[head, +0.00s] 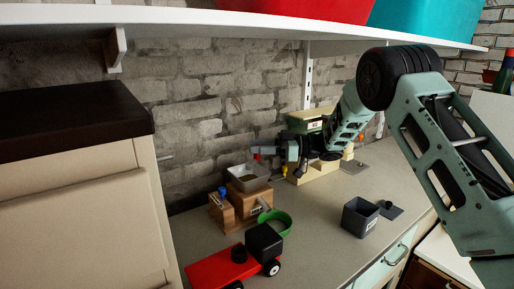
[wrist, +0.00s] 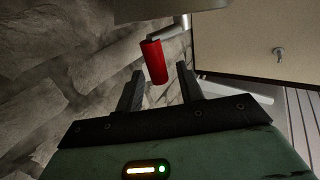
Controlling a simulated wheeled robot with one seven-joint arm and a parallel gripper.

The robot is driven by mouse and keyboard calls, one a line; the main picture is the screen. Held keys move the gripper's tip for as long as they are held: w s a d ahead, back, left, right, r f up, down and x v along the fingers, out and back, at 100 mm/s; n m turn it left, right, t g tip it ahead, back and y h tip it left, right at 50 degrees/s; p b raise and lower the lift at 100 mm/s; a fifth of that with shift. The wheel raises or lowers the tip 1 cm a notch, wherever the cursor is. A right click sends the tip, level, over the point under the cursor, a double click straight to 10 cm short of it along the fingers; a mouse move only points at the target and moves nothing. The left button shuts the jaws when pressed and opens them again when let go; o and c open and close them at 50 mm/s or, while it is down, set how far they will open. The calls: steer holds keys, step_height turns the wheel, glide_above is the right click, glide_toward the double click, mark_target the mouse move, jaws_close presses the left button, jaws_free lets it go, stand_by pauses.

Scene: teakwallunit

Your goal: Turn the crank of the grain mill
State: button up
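The grain mill (head: 245,202) stands on the counter in the head view, a wooden body with a pale hopper (head: 249,177) on top. Its red crank handle (head: 256,157) shows small above the hopper, close to my gripper's tips. In the wrist view the red handle (wrist: 154,63) hangs on a grey metal crank arm (wrist: 170,28). My gripper (wrist: 161,76) is open, with one dark finger on each side of the handle's lower end. I see gaps on both sides and no clear contact. In the head view my gripper (head: 266,150) points left.
A green bowl (head: 274,223) and a red toy truck (head: 215,268) stand in front of the mill. A wooden box with a blue knob (head: 222,208) is beside it. A dark grey bin (head: 360,218) stands right. A shelf (head: 240,25) hangs above; the brick wall is close behind.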

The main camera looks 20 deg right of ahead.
steer(key=b+v, duration=0.4)
steer(key=v, duration=1.2)
steer(key=shift+d, duration=0.25)
